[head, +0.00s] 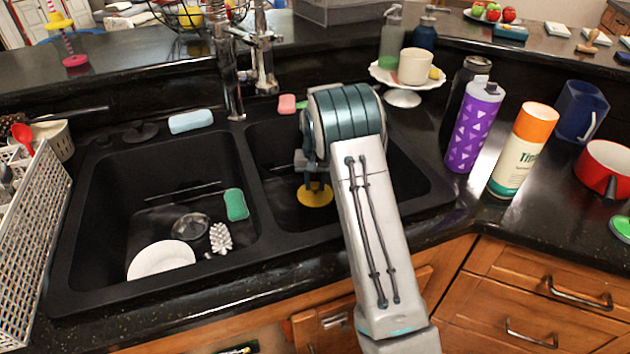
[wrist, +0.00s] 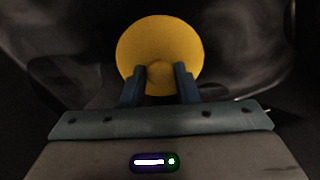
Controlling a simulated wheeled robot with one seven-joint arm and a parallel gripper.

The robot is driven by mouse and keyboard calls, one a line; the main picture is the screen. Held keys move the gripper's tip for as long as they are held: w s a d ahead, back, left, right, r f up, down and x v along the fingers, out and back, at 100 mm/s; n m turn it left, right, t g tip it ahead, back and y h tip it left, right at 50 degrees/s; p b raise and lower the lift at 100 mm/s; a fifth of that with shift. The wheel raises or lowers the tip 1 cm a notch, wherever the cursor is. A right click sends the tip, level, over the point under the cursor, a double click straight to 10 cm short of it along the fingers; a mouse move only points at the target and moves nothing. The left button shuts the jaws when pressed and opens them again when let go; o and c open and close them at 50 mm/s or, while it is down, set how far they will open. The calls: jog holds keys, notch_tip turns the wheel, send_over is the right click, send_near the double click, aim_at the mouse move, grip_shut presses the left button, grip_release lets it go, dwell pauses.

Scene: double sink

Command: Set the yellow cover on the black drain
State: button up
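The yellow cover (head: 315,195) is a round disc with a small knob, low in the right basin of the black double sink. It also shows in the wrist view (wrist: 160,40), where my gripper's (wrist: 159,78) two fingers stand on either side of its knob and appear shut on it. In the head view my gripper (head: 314,180) points down into the right basin just above the cover. I cannot tell whether the cover touches the basin floor. The black drain is not visible in the right basin; the cover and my arm hide part of the floor there.
The left basin holds a white plate (head: 161,258), a round strainer (head: 190,227), a white brush (head: 219,238) and a green sponge (head: 236,204). A divider (head: 262,200) separates the basins. The faucet (head: 235,75) stands behind. Bottles, including a purple one (head: 474,125), stand at the right.

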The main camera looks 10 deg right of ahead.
jog(key=o, duration=0.4)
jog(key=shift+r+p, duration=0.35)
jog(key=shift+r, duration=6.6)
